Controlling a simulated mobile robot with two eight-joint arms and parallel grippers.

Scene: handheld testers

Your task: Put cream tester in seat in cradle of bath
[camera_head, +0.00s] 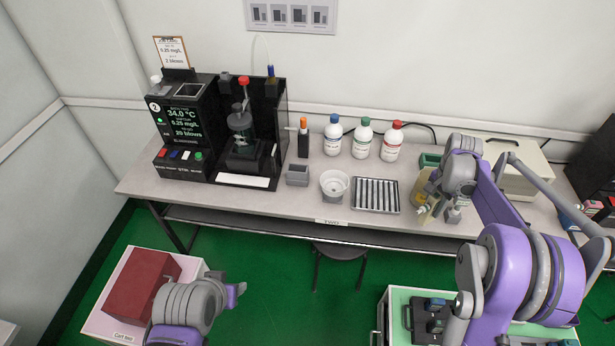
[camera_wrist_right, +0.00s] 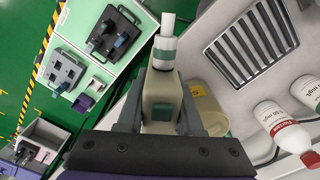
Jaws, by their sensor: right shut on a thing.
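My right gripper (camera_head: 434,203) is over the right part of the bench, right of the slotted metal rack. In the right wrist view it is shut on the cream tester (camera_wrist_right: 160,92), which has a green button and a white mouthpiece (camera_wrist_right: 164,50) pointing away from the jaws. The black bath unit (camera_head: 184,125) stands at the bench's left end, its display lit. Beside it is a dark stand with a clamped part (camera_head: 240,122); I cannot clearly make out the cradle's seat. My left gripper (camera_head: 236,292) is low at the left, away from the bench; its jaws are unclear.
The slotted rack (camera_head: 376,195), a white bowl (camera_head: 334,184), a grey block (camera_head: 297,175) and several capped bottles (camera_head: 362,140) stand between the right gripper and the bath. A yellowish container (camera_wrist_right: 206,108) is close beside the tester. A green-topped cart (camera_head: 398,325) is at front right.

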